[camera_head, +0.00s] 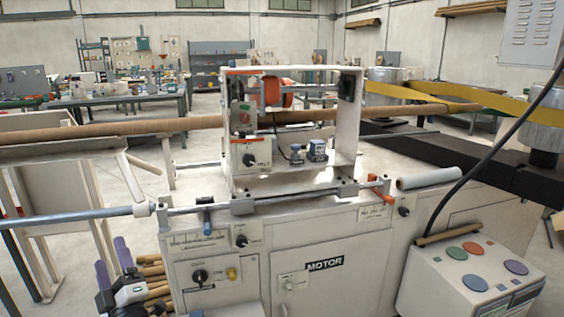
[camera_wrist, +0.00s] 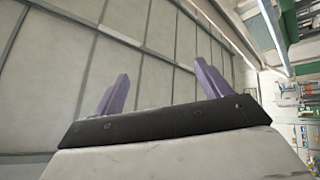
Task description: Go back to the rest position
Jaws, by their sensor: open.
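My gripper (camera_head: 113,263) shows at the lower left of the head view, its purple fingers pointing up. In the wrist view the two purple fingers of my gripper (camera_wrist: 161,88) stand wide apart with nothing between them. It is open and empty. It is in front of and left of the spiral winder (camera_head: 205,262), apart from its cabinet as far as I can tell.
A blue-grey bar (camera_head: 70,217) juts left from the winder above my gripper. Wooden rolls (camera_head: 155,272) lie beside my gripper. A long brown tube (camera_head: 110,127) crosses the winder. A white box with coloured discs (camera_head: 465,275) stands at the right. Floor shows at the left.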

